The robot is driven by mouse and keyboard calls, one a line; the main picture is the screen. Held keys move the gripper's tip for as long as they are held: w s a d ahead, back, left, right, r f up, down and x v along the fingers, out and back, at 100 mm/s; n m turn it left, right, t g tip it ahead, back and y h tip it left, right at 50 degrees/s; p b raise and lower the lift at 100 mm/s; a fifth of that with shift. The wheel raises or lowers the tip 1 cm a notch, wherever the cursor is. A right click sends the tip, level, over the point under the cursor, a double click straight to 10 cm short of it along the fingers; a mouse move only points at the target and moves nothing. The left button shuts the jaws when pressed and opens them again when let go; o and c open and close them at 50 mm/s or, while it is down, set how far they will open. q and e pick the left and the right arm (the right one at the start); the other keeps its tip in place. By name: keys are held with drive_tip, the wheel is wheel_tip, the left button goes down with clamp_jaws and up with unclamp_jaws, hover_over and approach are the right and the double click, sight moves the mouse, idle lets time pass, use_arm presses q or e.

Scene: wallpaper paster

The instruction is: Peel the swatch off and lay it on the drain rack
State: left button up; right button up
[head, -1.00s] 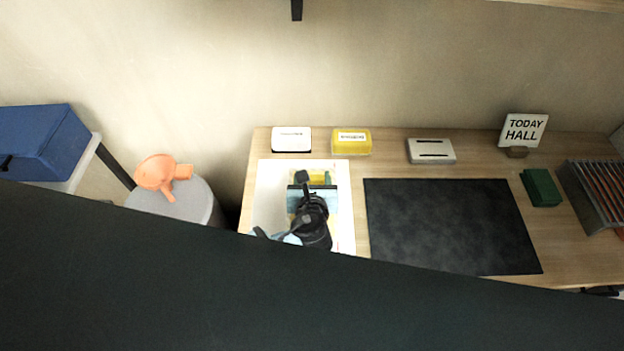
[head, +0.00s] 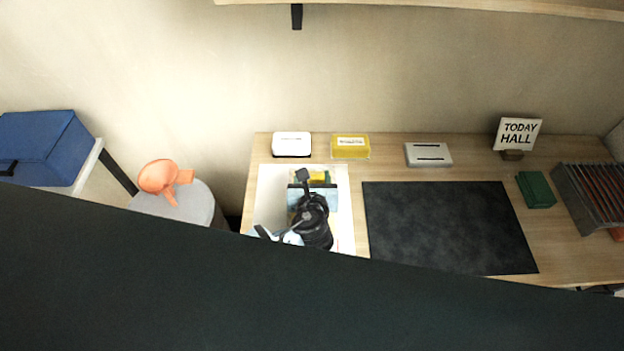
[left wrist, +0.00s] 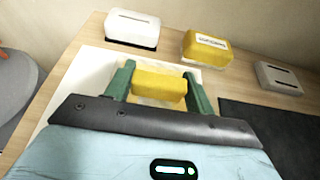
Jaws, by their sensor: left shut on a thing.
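My left gripper (head: 311,177) is over the white sheet (head: 268,196) at the left end of the worktable. In the left wrist view its green fingers (left wrist: 158,76) are shut on a yellow block (left wrist: 158,88), which lies between them over the sheet. The yellow also shows just behind the gripper in the head view. I cannot make out a separate swatch; the arm hides much of the sheet. The slatted metal drain rack (head: 592,193) stands at the right end of the table. My right gripper is not in view.
A black mat (head: 445,225) covers the table's middle. A green block (head: 536,189) sits beside the rack.

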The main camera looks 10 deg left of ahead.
use_arm(q)
drive_tip(key=shift+r, duration=0.15)
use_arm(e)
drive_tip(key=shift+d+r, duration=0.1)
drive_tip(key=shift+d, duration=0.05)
use_arm(q)
drive_tip(key=shift+r, duration=3.5)
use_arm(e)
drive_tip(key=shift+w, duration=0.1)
use_arm(q)
drive_tip(key=shift+a, duration=0.1)
